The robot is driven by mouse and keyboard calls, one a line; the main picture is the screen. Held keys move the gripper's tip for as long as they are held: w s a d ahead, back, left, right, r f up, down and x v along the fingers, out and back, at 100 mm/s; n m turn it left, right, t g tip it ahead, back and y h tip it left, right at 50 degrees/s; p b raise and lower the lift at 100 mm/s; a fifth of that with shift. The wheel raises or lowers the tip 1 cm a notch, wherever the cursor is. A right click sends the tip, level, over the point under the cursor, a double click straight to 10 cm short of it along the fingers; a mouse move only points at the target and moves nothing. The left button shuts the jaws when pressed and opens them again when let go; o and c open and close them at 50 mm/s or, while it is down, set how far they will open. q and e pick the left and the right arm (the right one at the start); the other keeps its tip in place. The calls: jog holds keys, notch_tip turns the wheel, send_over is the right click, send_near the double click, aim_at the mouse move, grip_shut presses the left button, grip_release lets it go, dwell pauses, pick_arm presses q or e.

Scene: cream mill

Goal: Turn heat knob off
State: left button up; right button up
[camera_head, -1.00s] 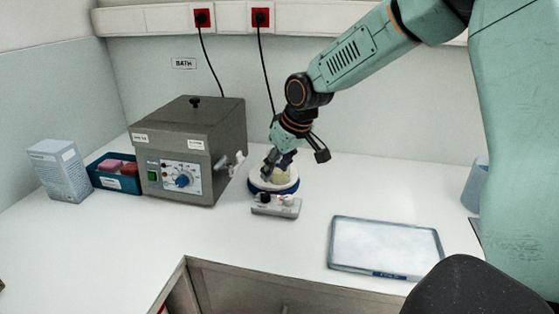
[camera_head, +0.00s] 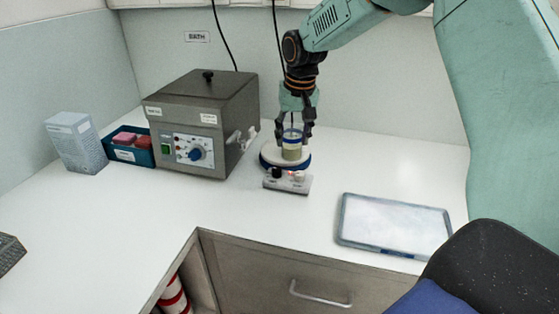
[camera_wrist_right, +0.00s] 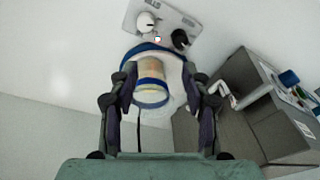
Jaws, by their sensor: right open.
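The hotplate stirrer has a round white top with a blue rim (camera_head: 270,160) and a grey control box (camera_head: 287,185) in front, with a black knob (camera_head: 277,172) and a pale knob (camera_head: 299,176). Both knobs, black (camera_wrist_right: 180,39) and white (camera_wrist_right: 145,21), also show in the right wrist view; which one is heat I cannot read. A small beaker (camera_head: 291,150) with yellowish contents and a blue band stands on the plate. My right gripper (camera_head: 293,135) points down, open, its fingers on either side of the beaker. My left gripper is not in view.
A grey bath (camera_head: 215,110) with a blue dial (camera_head: 195,155) and a side tap stands left of the stirrer. A blue bin (camera_head: 128,158) and a carton (camera_head: 75,143) stand farther left. A framed tray (camera_head: 393,226) lies at right. The front counter is clear.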

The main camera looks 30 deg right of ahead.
aim_at(277, 170)
jog(key=a+m, duration=0.1)
jog(key=w+f+m+g, duration=0.1)
jog(key=w+a+m, duration=0.1)
jog(key=m, duration=0.1)
jog(key=shift+w+a+f+g, duration=0.15)
jog(key=shift+a+f+g, duration=0.1)
jog(key=shift+a+g, duration=0.05)
jog(key=shift+a+f+m, duration=0.1)
jog(key=shift+a+m, duration=0.25)
jog(key=shift+m, duration=0.15)
jog(key=shift+f, duration=3.8)
grip_shut()
